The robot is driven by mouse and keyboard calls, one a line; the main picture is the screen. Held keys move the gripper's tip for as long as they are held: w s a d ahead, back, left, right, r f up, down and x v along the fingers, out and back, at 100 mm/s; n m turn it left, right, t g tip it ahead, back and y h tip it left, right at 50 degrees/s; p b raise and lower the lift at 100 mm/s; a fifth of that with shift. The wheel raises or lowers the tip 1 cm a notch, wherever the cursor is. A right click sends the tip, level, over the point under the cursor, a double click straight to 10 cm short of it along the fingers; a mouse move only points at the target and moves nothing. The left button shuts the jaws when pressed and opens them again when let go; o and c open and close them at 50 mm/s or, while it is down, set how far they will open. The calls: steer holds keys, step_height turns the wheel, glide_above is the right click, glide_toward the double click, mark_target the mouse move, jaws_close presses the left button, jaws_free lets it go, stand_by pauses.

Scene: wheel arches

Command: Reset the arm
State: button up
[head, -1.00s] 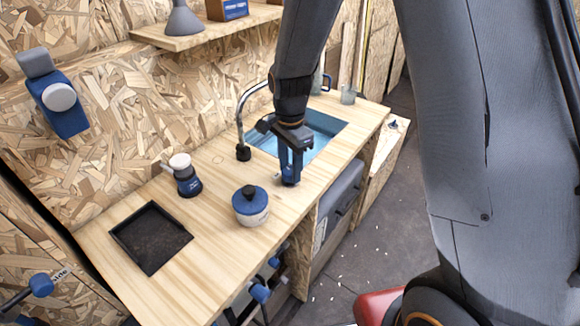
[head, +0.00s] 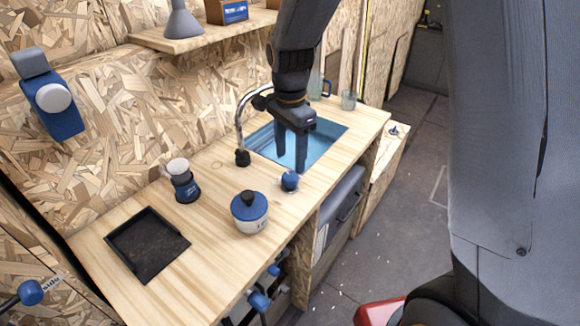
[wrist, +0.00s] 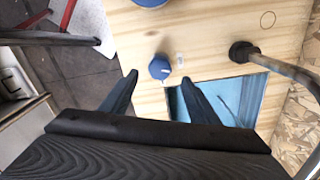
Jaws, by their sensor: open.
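My gripper (head: 291,168) hangs fingers down over the near side of the blue sink in the head view. Its two fingers are apart with nothing between them. In the wrist view my gripper (wrist: 158,82) also shows open, with bare wood and a blue knob (wrist: 159,68) beyond the fingertips. The same knob shows in the head view (head: 289,181) on the counter, just in front of the sink. My arm reaches down from the top of the head view.
The wooden counter (head: 220,255) holds a blue-lidded jar (head: 250,213), a dark blue grinder (head: 185,185) and a black tray (head: 118,228). A curved faucet (head: 240,120) stands beside the sink (head: 325,131). A glass (head: 348,100) stands behind it. Open floor lies right.

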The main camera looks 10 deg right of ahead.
steer(key=shift+r, duration=0.85)
steer(key=s+d+f+n+t+b, duration=0.1)
steer(key=s+d+f+n+b, duration=0.2)
steer(key=s+d+n, duration=0.7)
steer(key=s+f+n, duration=0.1)
steer(key=s+n, duration=0.1)
steer(key=s, duration=0.1)
steer(key=shift+s+f+n+b, duration=0.15)
steer(key=shift+s+n+b, duration=0.15)
steer(key=shift+s, duration=0.1)
stand_by(2.1)
